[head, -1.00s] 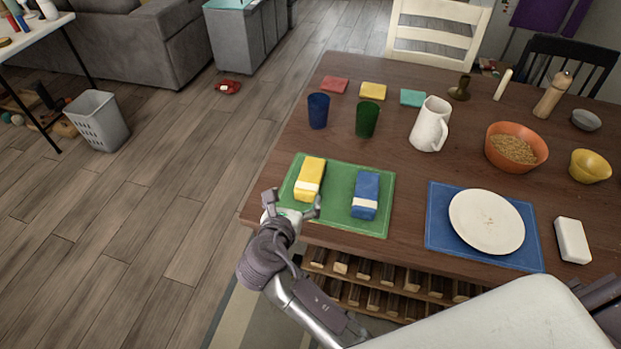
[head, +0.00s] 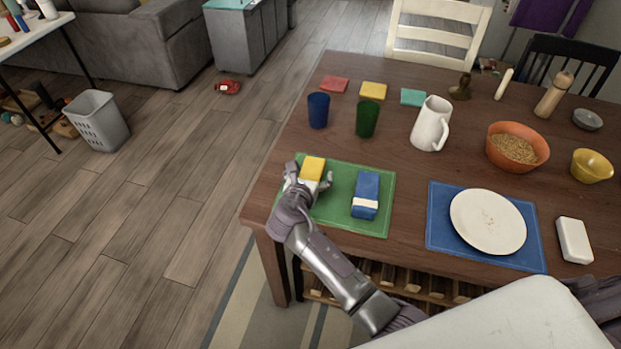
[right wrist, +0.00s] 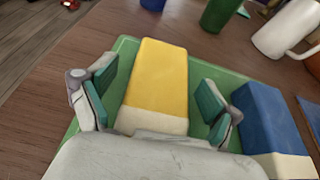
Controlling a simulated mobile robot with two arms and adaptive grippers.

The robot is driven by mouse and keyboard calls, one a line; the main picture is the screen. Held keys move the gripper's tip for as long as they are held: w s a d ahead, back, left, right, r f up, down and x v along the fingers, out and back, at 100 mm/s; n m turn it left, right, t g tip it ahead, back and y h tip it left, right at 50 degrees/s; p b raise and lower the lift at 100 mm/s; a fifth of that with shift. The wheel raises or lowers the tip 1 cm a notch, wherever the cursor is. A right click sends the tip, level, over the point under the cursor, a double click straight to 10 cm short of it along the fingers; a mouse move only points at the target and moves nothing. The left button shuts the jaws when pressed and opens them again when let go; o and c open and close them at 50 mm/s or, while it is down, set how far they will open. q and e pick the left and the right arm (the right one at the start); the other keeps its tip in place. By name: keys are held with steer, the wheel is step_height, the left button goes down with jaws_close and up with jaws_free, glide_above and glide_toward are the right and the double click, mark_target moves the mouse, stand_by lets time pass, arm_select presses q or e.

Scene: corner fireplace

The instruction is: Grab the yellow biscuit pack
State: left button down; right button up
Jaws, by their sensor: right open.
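The yellow biscuit pack (head: 313,168) with a white band lies on the green placemat (head: 345,222). My right gripper (head: 308,183) is at the pack's near end, partly hiding it. In the right wrist view my right gripper (right wrist: 157,100) is open, with one teal-padded finger on each side of the yellow pack (right wrist: 160,75). A gap shows between each finger and the pack. The pack rests on the mat. My left gripper is not in view.
A blue pack (head: 367,190) lies on the same mat, close to the right finger in the right wrist view (right wrist: 268,118). A blue cup (head: 318,110) and a green cup (head: 367,119) stand behind. A white plate (head: 487,221) is to the right.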

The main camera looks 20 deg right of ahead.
steer(key=c, duration=1.3)
steer(key=shift+c, duration=0.2)
